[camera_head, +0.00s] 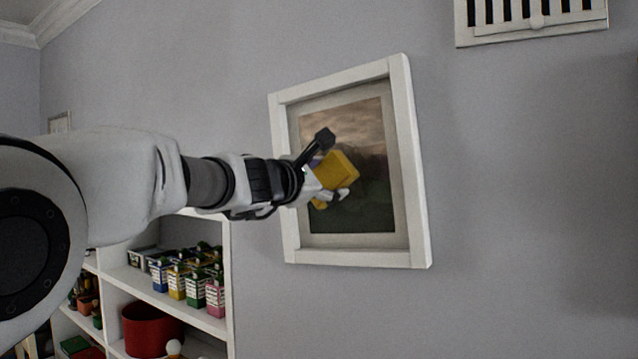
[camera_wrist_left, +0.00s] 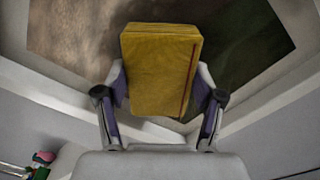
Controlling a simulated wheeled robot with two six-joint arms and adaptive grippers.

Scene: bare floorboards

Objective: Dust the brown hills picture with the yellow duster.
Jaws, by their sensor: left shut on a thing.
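The picture (camera_head: 376,188) hangs on the grey wall in a white frame, with brown sky above dark hills. My left gripper (camera_head: 328,181) is shut on the yellow duster (camera_head: 340,168) and holds it in front of the picture's left and middle part. In the left wrist view the duster (camera_wrist_left: 160,70) sits between the two fingers of the gripper (camera_wrist_left: 160,100), covering the middle of the picture (camera_wrist_left: 75,38). I cannot tell whether the duster touches the picture surface. My right gripper is not in view.
A white shelf unit (camera_head: 228,280) stands below left of the picture. It holds several small coloured boxes (camera_head: 196,285) and a red round container (camera_head: 150,328). A white vent (camera_head: 530,32) is on the wall at upper right. The wall right of the picture is clear.

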